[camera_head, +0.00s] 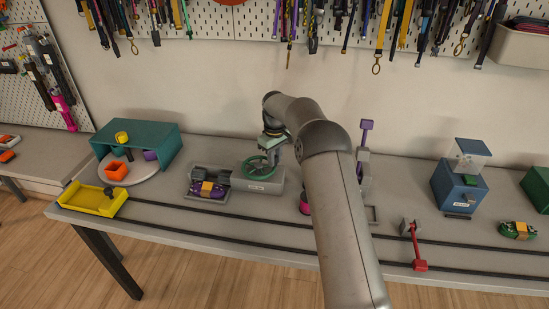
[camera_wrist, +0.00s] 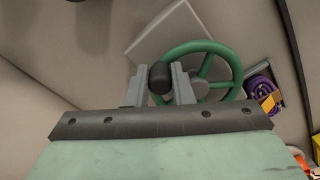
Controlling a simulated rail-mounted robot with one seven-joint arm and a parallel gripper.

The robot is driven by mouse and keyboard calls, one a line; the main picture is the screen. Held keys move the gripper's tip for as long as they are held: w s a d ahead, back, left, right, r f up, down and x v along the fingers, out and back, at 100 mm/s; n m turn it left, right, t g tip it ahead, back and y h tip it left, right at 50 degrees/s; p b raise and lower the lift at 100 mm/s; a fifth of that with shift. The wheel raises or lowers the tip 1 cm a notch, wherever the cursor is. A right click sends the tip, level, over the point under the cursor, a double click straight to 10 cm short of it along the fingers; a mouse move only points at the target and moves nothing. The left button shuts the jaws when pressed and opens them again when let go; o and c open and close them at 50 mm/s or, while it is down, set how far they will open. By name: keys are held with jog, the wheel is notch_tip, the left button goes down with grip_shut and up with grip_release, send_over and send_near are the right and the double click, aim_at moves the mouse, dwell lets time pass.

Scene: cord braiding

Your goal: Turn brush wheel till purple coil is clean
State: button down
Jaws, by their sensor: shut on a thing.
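The green brush wheel (camera_head: 257,167) stands on a grey block-shaped base near the middle of the bench. It also shows in the wrist view (camera_wrist: 234,68). My gripper (camera_wrist: 160,80) is shut on the wheel's dark handle knob, at the left side of the rim in the wrist view. In the head view my arm comes down over the wheel and hides part of it. The purple coil (camera_head: 208,188) with an orange band lies in a grey tray just left of the wheel base. The coil is partly visible at the right in the wrist view (camera_wrist: 259,88). I cannot tell how clean it is.
A yellow tray (camera_head: 92,200) and a teal shelter (camera_head: 150,146) over a round plate with small cups stand at the left. A red lever (camera_head: 416,246), a blue machine (camera_head: 459,188) and a green coil (camera_head: 517,230) are to the right. Dark rails run along the bench front.

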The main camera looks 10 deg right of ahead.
jog(key=w+n, duration=0.1)
jog(key=n, duration=0.1)
jog(key=w+n+p, duration=0.1)
jog(key=shift+a+r+n+p, duration=0.1)
jog(key=shift+r+n+p, duration=0.1)
jog(key=shift+n+p, duration=0.15)
jog(key=n, duration=0.2)
jog(key=w+n+p, duration=0.1)
jog(key=shift+w+a+n+p, duration=0.3)
jog(key=shift+a+n, duration=0.05)
jog(key=shift+a, duration=0.05)
jog(key=n+p, duration=0.1)
jog(key=w+a+n, duration=0.1)
jog(key=n, duration=0.1)
jog(key=shift+w+a+p, duration=0.1)
jog(key=shift+a+p, duration=0.05)
jog(key=shift+p, duration=0.2)
jog(key=shift+w+a+n+p, duration=0.2)
jog(key=shift+a+n+p, duration=0.2)
jog(key=shift+n, duration=0.55)
jog(key=shift+w+a+n+p, duration=0.25)
jog(key=shift+n+p, duration=0.15)
jog(key=shift+n, duration=0.55)
jog(key=c, duration=1.3)
grip_release()
jog(key=shift+s+f, duration=0.1)
jog(key=shift+o, duration=0.2)
